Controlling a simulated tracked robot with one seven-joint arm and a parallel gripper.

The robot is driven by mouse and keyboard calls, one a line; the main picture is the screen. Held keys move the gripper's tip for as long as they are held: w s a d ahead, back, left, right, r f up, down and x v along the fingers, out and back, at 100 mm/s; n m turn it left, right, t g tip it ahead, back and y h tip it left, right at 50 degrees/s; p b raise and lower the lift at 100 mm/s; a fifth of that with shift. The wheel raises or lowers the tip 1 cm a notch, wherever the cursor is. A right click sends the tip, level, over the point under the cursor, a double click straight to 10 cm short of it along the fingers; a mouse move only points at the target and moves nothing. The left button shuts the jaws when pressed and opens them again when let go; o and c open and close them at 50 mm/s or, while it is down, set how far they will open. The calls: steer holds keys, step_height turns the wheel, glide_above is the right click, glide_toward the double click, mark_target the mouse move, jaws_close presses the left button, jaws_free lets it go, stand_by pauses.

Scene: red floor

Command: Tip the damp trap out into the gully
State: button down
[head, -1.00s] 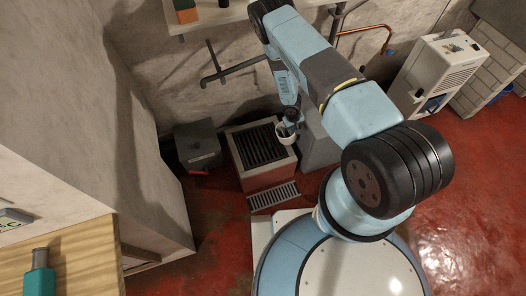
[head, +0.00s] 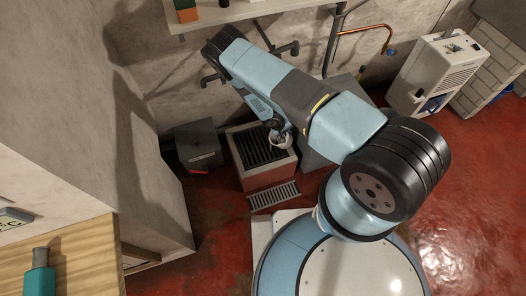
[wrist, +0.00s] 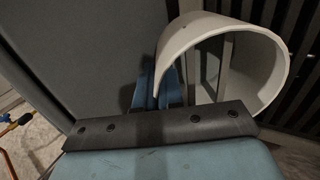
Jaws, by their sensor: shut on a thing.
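The trap, a small white round cup (head: 281,144), is held by my gripper (head: 275,131) in the head view. It is over the right part of the gully, a raised block (head: 268,178) with a dark slatted grate on top. In the wrist view the trap (wrist: 178,42) shows as a wide curved white wall with its rim toward the camera. The blue fingers of my gripper (wrist: 157,88) are shut on its left side. Grate slats show behind it at the right. I cannot tell what is inside the trap or exactly how far it is tilted.
A dark lidded box (head: 198,145) stands left of the gully. A grey panel (head: 325,146) stands close on its right. A small floor grating (head: 273,194) lies in front. A white appliance (head: 437,74) is farther right. A shelf (head: 245,13) and wall pipes are behind.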

steer(key=shift+s+a+r+h, duration=0.1)
steer(key=shift+a+r+h, duration=0.3)
steer(key=shift+a+h, duration=0.1)
steer(key=shift+s+a+r+t+h, duration=0.1)
steer(key=shift+a+r+t+h, duration=0.25)
steer(key=shift+r+h, duration=0.1)
stand_by(0.4)
steer(key=shift+a+r+h, duration=0.15)
steer(key=shift+r+h, duration=0.05)
steer(key=shift+h, duration=0.05)
steer(key=shift+a+r, duration=0.1)
steer(key=shift+r, duration=0.05)
steer(key=shift+s+a+r+t+h, duration=0.15)
steer(key=shift+r+t+h, duration=0.15)
steer(key=shift+h, duration=0.3)
steer(key=shift+r, duration=0.1)
